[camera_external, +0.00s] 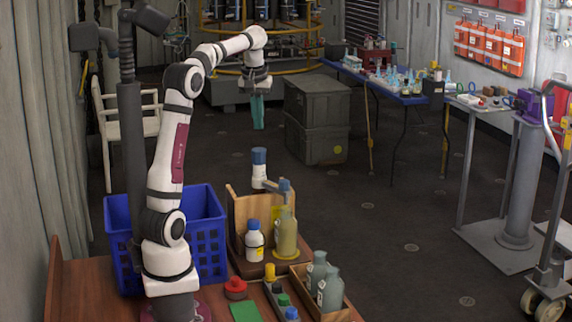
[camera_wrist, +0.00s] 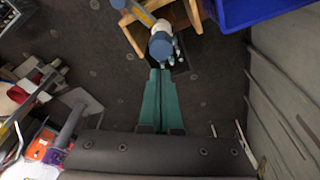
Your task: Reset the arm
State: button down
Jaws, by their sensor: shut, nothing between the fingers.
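My gripper (camera_external: 258,126) hangs at the end of my raised arm, pointing down with its teal fingers together and nothing between them. In the external view it is in the air beyond the wooden bench and above the dark floor. In the wrist view the teal fingers (camera_wrist: 160,74) lie side by side, and their tips appear close to a blue-capped bottle (camera_wrist: 161,47) below. I cannot tell the exact height between them from that view.
The wooden bench (camera_external: 95,290) holds a blue crate (camera_external: 213,235), a wooden rack with bottles (camera_external: 245,215), and a box of grey bottles (camera_external: 342,306). Grey cases (camera_external: 317,105) stand behind my gripper. A blue table (camera_external: 410,99) with glassware is at right. The middle floor is clear.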

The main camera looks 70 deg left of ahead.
dwell(0.4)
jog(key=s+d+f+m, duration=0.3)
jog(key=d+m, duration=0.1)
jog(key=d, duration=0.4)
jog(key=s+d+f+m+g, duration=0.1)
jog(key=s+d+f+m, duration=0.25)
jog(key=d, duration=0.35)
jog(key=s+d+f+m, duration=0.2)
jog(key=d+m, duration=0.3)
jog(key=d, duration=0.3)
jog(key=s+d+f+m, duration=0.4)
jog(key=s+f+m, duration=0.1)
jog(key=s, duration=0.3)
jog(key=shift+s+f, duration=0.3)
jog(key=shift+f, duration=0.45)
